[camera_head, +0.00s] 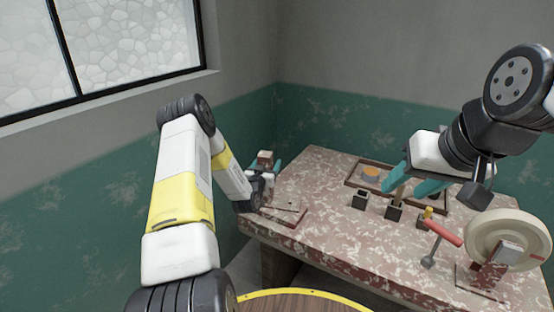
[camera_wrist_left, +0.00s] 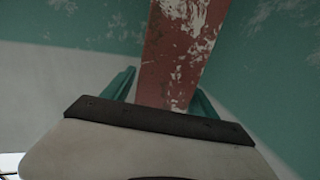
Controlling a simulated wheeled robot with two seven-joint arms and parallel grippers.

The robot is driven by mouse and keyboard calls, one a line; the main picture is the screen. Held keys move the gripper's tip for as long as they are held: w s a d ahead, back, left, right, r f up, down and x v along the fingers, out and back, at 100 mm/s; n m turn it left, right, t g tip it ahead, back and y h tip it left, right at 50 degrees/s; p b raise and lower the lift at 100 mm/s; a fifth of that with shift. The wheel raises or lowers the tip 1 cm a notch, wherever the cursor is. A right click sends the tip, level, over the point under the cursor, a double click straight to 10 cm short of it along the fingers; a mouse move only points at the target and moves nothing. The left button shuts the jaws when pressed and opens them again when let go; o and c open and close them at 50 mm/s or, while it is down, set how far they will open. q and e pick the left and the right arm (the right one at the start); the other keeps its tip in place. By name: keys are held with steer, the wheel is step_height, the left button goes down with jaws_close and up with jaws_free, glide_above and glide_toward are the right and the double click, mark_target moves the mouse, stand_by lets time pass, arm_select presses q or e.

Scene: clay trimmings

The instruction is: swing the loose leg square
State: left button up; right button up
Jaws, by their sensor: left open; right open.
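The worktable (camera_head: 330,240) has a worn top mottled red and white. Below its front left edge a dark brown support (camera_head: 281,268) shows, possibly a leg; I cannot tell whether it is loose or square. My left gripper (camera_head: 275,168) is beyond the left end of the table, partly hidden by its own wrist. In the left wrist view, a chipped red bar (camera_wrist_left: 178,55) runs up between its two teal fingers (camera_wrist_left: 160,88), which stand open. I cannot tell whether they touch it. My right gripper (camera_head: 408,184) is open above the table.
Small dark holders (camera_head: 394,212) stand below my right gripper, one with a pale stick. A wooden tray (camera_head: 352,178) with an orange disc lies behind. A reddish board (camera_head: 290,217) lies left. The middle front is clear.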

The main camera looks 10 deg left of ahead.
arm_select(q)
steer(key=shift+w, duration=0.25)
steer(key=shift+c, duration=0.2)
jaws_close()
steer(key=shift+s+d+m+g+h, duration=0.1)
steer(key=shift+d+m+g+h, duration=0.1)
steer(key=shift+m+h, duration=0.55)
steer(key=shift+d+m+g+h, duration=0.2)
steer(key=shift+m+h, duration=0.25)
steer(key=shift+h, duration=0.6)
steer(key=shift+s+d+m+g+h, duration=0.1)
steer(key=shift+m+g+h, duration=0.1)
steer(key=shift+m+h, duration=0.55)
